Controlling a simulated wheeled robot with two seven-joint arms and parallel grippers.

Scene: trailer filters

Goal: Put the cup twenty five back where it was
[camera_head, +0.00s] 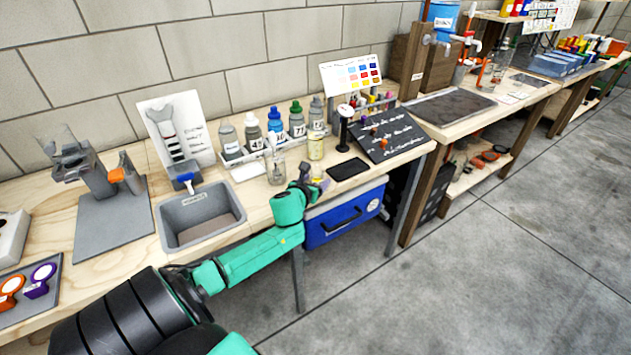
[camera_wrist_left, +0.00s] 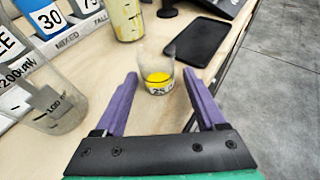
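A small clear cup marked 25 (camera_wrist_left: 158,72) with yellow contents stands upright on the wooden bench in the left wrist view. My left gripper (camera_wrist_left: 160,78) is open, with one purple finger on each side of the cup. Gaps show between the cup and both fingers. In the head view my left gripper (camera_head: 309,181) is over the bench's front edge, and the arm and fingers largely hide the cup. My right gripper is not in view.
A yellow-filled cylinder (camera_wrist_left: 127,18) stands behind the cup, and a clear beaker (camera_wrist_left: 53,100) is to the left. A black pad (camera_wrist_left: 200,42) lies right of the cup. A rack of bottles (camera_head: 298,133) is behind; a grey basin (camera_head: 176,240) is left.

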